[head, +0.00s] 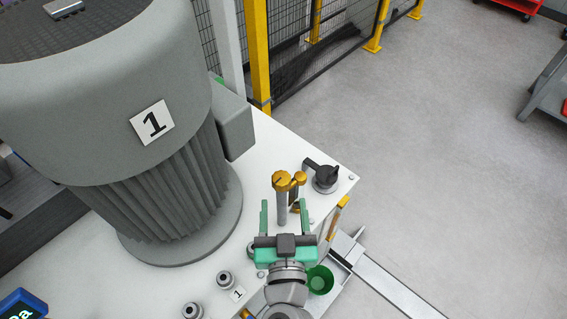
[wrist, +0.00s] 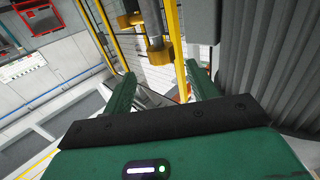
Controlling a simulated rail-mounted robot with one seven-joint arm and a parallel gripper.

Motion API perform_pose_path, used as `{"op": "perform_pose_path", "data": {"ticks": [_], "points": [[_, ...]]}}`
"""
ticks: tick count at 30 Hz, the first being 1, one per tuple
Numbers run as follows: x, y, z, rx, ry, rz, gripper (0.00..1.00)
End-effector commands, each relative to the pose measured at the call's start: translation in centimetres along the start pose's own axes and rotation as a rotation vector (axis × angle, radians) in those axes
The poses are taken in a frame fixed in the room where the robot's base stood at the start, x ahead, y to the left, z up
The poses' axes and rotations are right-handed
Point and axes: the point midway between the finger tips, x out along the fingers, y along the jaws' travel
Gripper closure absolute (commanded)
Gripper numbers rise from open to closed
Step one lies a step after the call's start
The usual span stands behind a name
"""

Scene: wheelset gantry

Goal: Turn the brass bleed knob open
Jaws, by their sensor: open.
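A grey upright post (head: 282,208) carries a brass head (head: 281,181) with a dark mark on top. A smaller round brass piece (head: 300,177) sits close to its right; I cannot tell which of these is the bleed knob. My gripper (head: 284,204) is open, its green fingers pointing toward the post, one to each side of it in the head view. In the wrist view the brass head (wrist: 160,50) shows ahead of the gap of my gripper (wrist: 160,84), with the smaller brass piece (wrist: 131,20) above left. No contact is visible.
A large grey ribbed motor (head: 160,200) marked 1 stands on the white deck (head: 90,242) at left. A black lever handle (head: 324,175) lies right of the post. A green cup (head: 320,279) is beside my wrist. Yellow-framed fencing (head: 258,50) stands behind.

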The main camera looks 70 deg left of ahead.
Motion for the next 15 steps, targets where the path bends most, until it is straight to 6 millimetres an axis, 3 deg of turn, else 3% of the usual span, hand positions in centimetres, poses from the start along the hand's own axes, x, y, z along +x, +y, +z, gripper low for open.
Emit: {"op": "perform_pose_path", "data": {"ticks": [5,15], "points": [[0.4,-0.3,0.1,0.003,0.005,-0.01,0.42],[6.3,-0.3,0.0,0.001,0.005,-0.008,0.42]]}}
